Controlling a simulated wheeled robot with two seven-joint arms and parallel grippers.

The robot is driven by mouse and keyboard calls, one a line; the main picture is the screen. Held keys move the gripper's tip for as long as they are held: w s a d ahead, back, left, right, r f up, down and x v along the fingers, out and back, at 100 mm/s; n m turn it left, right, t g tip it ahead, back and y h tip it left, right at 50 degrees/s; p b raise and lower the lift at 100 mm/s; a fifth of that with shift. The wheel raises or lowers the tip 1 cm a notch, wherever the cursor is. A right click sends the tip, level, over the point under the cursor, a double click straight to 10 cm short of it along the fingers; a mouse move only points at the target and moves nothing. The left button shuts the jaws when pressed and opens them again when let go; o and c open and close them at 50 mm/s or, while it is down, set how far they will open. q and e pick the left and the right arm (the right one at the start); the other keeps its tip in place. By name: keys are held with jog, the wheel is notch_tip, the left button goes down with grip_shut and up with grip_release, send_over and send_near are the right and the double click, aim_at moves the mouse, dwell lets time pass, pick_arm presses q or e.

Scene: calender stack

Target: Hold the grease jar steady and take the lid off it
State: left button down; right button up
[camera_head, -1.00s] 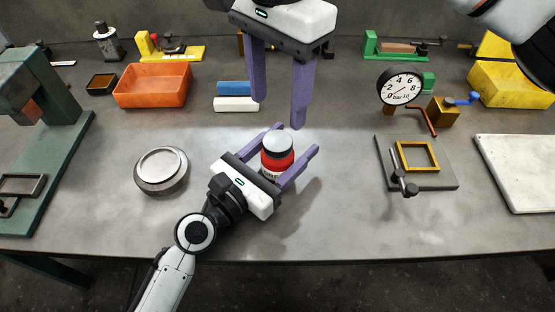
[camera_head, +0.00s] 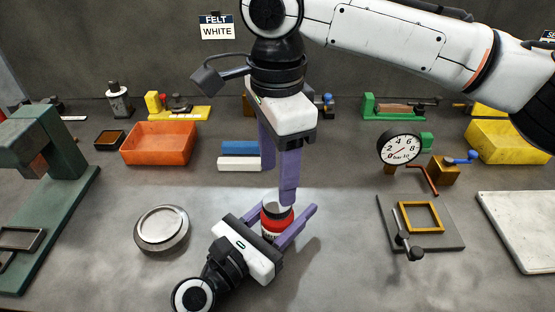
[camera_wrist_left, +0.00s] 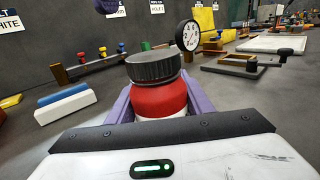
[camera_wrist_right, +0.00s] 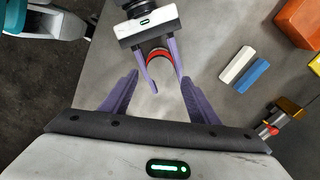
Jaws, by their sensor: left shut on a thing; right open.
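The grease jar (camera_head: 283,226) is red with a white lower band and stands upright on the bench. Its dark grey ribbed lid (camera_wrist_left: 153,68) sits on top of the jar in the left wrist view. My left gripper (camera_head: 285,212) lies low and is shut on the jar body, one finger on each side. My right gripper (camera_head: 279,186) points down above the jar, open and empty. One of its fingers partly hides the lid in the head view. In the right wrist view, the jar (camera_wrist_right: 158,53) shows beyond the open right fingers.
A round metal dish (camera_head: 162,229) lies left of the jar. Blue (camera_head: 240,148) and white (camera_head: 240,163) blocks lie behind it, near an orange bin (camera_head: 158,144). A dial gauge (camera_head: 400,148) and a plate with a yellow frame (camera_head: 440,236) stand to the right. The bench around the jar is clear.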

aim_at(277, 201)
notch_tip(277, 201, down, 6)
jog(key=shift+r, duration=0.15)
jog(key=shift+c, duration=0.3)
